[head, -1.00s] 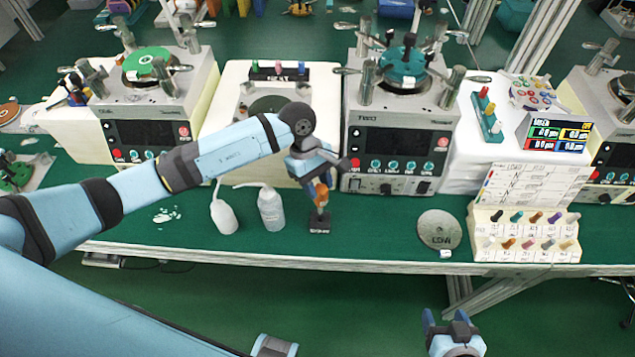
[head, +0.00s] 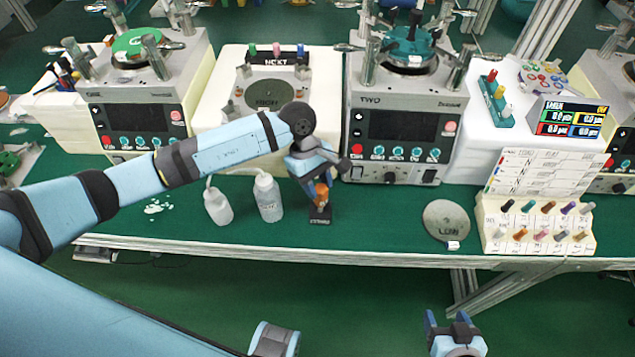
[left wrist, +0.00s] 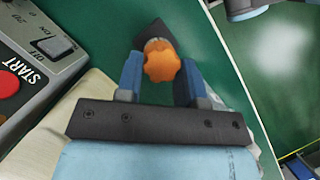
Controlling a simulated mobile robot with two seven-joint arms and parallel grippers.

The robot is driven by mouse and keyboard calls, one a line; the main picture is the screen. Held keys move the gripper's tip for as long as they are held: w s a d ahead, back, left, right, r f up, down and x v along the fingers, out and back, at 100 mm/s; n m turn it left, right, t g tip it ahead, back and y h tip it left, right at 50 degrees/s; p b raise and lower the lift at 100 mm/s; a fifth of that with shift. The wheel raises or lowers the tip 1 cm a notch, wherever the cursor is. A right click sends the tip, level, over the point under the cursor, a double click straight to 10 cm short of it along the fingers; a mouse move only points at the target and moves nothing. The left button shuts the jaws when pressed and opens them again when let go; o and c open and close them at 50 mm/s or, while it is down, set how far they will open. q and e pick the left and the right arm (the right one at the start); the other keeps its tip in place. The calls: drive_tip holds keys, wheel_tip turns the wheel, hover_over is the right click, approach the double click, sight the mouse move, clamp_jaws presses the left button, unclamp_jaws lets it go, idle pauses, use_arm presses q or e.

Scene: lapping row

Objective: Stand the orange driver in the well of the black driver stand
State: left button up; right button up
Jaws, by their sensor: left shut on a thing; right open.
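My left gripper (head: 318,186) is shut on the orange driver (head: 322,195), whose handle is upright right above the black driver stand (head: 320,217). The stand is a small dark block near the table's front edge. In the left wrist view the ribbed orange handle (left wrist: 161,63) sits between the blue fingers, seen from above, with a corner of the dark stand (left wrist: 153,32) beyond it. The driver's lower end looks very close to the stand; whether it is inside the well I cannot tell. My right gripper (head: 452,325) is open and empty, low in front of the table.
Two squeeze bottles (head: 268,198) stand just left of the stand. A grey disc (head: 446,220) and a rack of coloured pegs (head: 535,222) are to the right. Machine two (head: 404,135) stands behind. The green tabletop between stand and disc is clear.

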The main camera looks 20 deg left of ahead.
use_arm(q)
drive_tip(key=shift+f, duration=0.15)
drive_tip(key=o, duration=1.1)
drive_tip(key=b+v, duration=0.1)
drive_tip(key=v, duration=1.2)
drive_tip(key=shift+r+b, duration=0.35)
drive_tip(key=shift+r, duration=0.05)
drive_tip(key=shift+w+a, duration=0.1)
drive_tip(key=shift+w, duration=0.05)
